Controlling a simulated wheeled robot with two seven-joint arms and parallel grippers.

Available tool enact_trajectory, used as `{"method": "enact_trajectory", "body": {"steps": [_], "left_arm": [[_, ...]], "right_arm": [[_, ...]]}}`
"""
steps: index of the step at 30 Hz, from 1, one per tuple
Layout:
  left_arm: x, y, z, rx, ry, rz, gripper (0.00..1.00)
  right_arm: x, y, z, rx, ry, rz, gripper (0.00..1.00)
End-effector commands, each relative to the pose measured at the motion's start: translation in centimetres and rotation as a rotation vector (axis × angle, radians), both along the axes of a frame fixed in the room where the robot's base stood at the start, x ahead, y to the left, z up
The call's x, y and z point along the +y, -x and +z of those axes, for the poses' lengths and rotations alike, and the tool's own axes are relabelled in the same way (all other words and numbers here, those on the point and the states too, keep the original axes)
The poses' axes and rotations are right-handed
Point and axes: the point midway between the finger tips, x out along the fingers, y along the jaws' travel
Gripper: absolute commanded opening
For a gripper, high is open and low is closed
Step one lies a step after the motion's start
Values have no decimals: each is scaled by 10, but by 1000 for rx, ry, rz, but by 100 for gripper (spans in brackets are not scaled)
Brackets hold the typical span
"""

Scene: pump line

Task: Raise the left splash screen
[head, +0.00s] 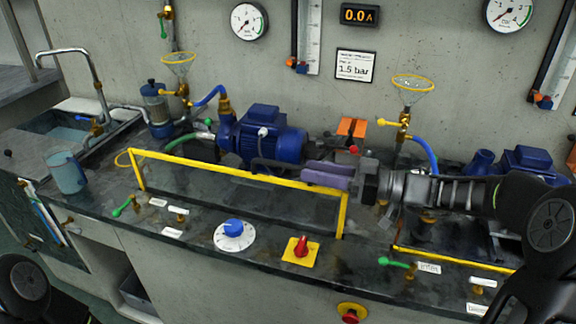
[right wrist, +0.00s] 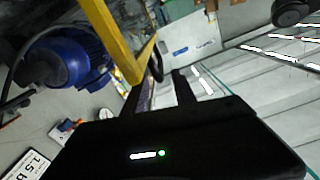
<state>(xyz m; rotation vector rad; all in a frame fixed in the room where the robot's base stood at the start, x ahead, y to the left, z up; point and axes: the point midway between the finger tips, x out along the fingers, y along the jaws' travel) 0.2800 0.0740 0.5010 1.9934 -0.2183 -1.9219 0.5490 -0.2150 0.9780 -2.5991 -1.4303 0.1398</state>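The left splash screen (head: 240,174) is a clear pane in a yellow frame, standing up from the bench in front of the left blue pump motor (head: 268,135). I cannot tell its exact tilt. My right gripper (head: 325,175) has purple-grey fingers just above and behind the top bar, near its right corner. The fingers look parted, with a gap and nothing clearly between them. In the right wrist view the yellow frame (right wrist: 110,35) passes beside the fingers (right wrist: 160,90); contact is unclear. My left gripper is out of view.
Another yellow frame (head: 455,260) lies low at the bench's right. A blue dial (head: 234,230), a red switch on a yellow plate (head: 301,248) and green-handled valves line the front edge. A beaker (head: 66,170) stands left, near the sink (head: 75,125).

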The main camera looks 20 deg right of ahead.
Motion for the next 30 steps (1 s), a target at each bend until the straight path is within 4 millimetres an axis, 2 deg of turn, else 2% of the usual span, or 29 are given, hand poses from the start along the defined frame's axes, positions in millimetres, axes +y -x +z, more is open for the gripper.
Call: {"method": "enact_trajectory", "body": {"steps": [6, 12, 23, 30], "left_arm": [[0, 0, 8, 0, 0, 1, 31], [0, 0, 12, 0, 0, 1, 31], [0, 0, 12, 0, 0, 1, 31], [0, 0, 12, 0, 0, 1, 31]], "right_arm": [[29, -17, 2, 1, -2, 5, 33], [50, -31, 1, 2, -1, 2, 33], [55, -34, 0, 0, 0, 0, 33], [55, -34, 0, 1, -1, 0, 13]]}}
